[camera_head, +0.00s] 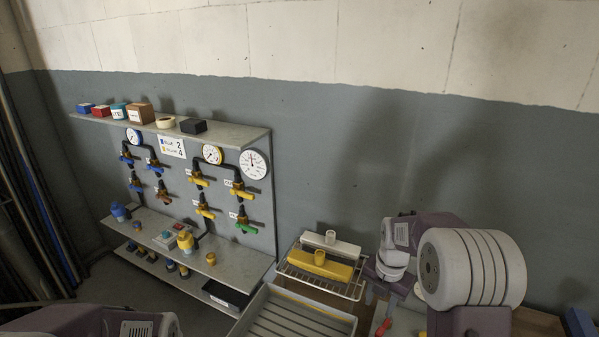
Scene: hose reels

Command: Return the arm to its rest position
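My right arm stands at the lower right, with its white ribbed joint and purple links in front of the wall. My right gripper (380,298) points down beside the wire rack, partly hidden by its own wrist. I cannot make out whether its fingers are open or closed. My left arm shows only as a purple and white link at the bottom left edge. Its gripper is out of view.
A wire rack (345,290) holds a yellow block (319,264) and a white block (331,245). A grey ribbed tray (262,300) lies in front. A shelf unit (240,136) with gauges, valves and small boxes stands left. A red item (383,327) lies below the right gripper.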

